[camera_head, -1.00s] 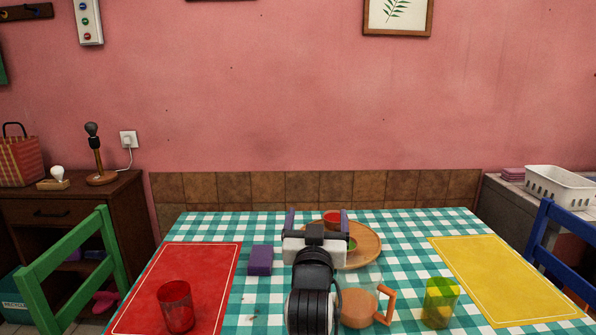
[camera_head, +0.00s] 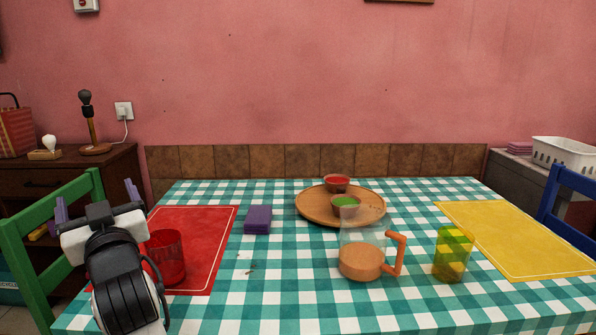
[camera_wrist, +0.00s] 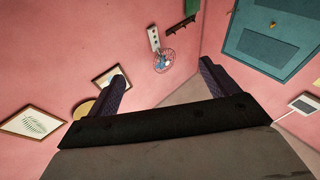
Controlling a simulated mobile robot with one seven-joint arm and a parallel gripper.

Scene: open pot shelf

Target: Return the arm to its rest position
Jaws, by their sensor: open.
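My gripper (camera_head: 97,205) is at the left in the head view, above the table's left edge, between the green chair and the red cup. Its two purple fingers stand apart with nothing between them. My arm hides part of the red placemat (camera_head: 205,225) and the left edge of the red cup (camera_head: 168,262).
A green chair (camera_head: 20,245) stands close to my gripper. On the checked table are a purple block (camera_head: 258,220), a wooden tray (camera_head: 310,208) with two small bowls, a jug with an orange handle (camera_head: 400,255), a yellow-green cup (camera_head: 453,255) and a yellow placemat (camera_head: 520,235).

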